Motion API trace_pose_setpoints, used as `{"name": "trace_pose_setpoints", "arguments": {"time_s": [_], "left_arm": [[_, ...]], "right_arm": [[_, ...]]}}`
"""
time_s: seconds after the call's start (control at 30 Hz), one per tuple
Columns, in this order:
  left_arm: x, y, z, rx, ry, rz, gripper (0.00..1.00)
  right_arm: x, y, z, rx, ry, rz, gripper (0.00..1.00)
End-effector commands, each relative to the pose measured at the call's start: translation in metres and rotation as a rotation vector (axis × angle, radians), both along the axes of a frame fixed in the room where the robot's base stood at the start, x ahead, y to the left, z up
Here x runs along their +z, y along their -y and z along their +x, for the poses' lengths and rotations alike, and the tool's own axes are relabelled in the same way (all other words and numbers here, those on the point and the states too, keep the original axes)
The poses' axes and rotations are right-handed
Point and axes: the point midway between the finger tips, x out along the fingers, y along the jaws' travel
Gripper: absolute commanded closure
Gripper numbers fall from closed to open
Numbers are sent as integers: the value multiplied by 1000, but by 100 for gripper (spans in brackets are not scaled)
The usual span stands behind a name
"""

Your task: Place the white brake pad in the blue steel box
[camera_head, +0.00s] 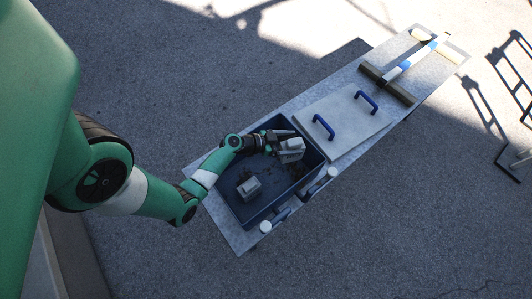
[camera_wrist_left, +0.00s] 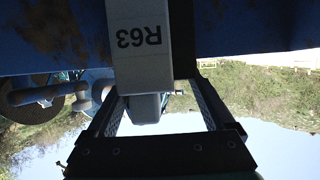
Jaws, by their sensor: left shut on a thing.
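The white brake pad (camera_head: 291,150) is a pale block at the right end of the blue steel box (camera_head: 256,214). My left gripper (camera_head: 276,141) is shut on it. In the left wrist view the pad (camera_wrist_left: 137,40) shows the dark marking "R63" between the two fingers of my left gripper (camera_wrist_left: 152,105). The pad is over or within the box opening near its upper right wall; I cannot tell whether it touches the floor. My right gripper is not in view.
A second pale block (camera_head: 250,188) lies inside the box. To the right, a flat grey lid (camera_head: 344,123) with two blue handles lies on the long metal bench (camera_head: 232,237). A T-shaped tool (camera_head: 414,61) lies at the far end.

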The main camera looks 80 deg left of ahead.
Motion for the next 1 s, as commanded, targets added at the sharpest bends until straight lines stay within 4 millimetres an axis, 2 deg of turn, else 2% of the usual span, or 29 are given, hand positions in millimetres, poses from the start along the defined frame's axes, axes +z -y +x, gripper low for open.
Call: {"name": "trace_pose_setpoints", "arguments": {"time_s": [0.27, 0.5, 0.73, 1.0], "left_arm": [[-48, -1, 0, 2, 1, -2, 100], [-58, -1, 1, 1, 4, 1, 100], [-94, -1, 1, 0, 1, -1, 100], [-96, -1, 1, 1, 3, 2, 100]], "right_arm": [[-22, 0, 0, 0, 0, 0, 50], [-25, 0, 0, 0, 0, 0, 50], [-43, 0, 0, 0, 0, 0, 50], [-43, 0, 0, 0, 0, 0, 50]]}}
